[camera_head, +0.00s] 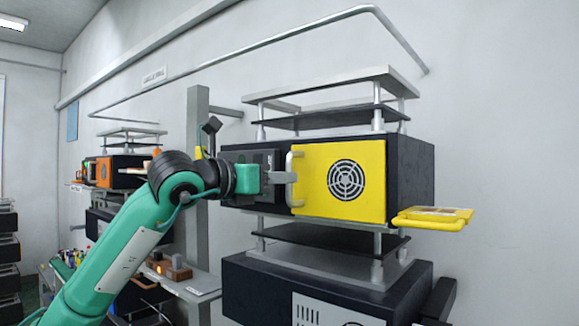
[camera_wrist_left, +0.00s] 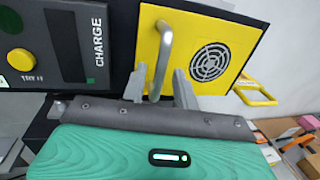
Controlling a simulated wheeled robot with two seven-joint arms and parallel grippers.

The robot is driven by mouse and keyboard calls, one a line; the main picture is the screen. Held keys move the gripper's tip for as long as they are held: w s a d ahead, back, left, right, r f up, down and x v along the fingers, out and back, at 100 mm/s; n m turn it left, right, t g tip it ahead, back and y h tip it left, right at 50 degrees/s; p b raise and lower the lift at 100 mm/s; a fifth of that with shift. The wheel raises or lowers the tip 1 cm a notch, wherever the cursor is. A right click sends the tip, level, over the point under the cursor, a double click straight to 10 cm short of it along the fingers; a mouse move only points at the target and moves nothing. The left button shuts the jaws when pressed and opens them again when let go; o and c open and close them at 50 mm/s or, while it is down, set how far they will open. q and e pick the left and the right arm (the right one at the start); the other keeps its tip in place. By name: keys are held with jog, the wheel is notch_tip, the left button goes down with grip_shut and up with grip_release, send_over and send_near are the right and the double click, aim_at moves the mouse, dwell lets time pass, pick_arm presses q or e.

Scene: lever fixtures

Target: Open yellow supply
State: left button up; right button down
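The yellow supply door (camera_head: 340,180) has a round black vent grille and a grey vertical bar handle (camera_head: 294,165) on its left edge. The door looks shut, flush with its black box. It also shows in the left wrist view (camera_wrist_left: 190,35), with its handle (camera_wrist_left: 163,55). My left gripper (camera_head: 284,178) is at the handle. In the left wrist view, its two grey fingers (camera_wrist_left: 160,88) stand apart, one on each side of the handle's lower part. A gap shows beside the handle, so the fingers look open around it. My right gripper is not in view.
A black panel (camera_wrist_left: 65,45) marked CHARGE, with a yellow button (camera_wrist_left: 20,60), adjoins the door on the left. A yellow tray with a handle (camera_head: 432,217) juts out at the box's right. Metal shelves (camera_head: 330,95) stand above. A similar orange unit (camera_head: 104,172) is farther left.

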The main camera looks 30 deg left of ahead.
aim_at(289, 197)
pick_arm(q)
jog(key=p+x, duration=0.1)
jog(key=x, duration=0.2)
jog(key=shift+w, duration=0.1)
grip_shut()
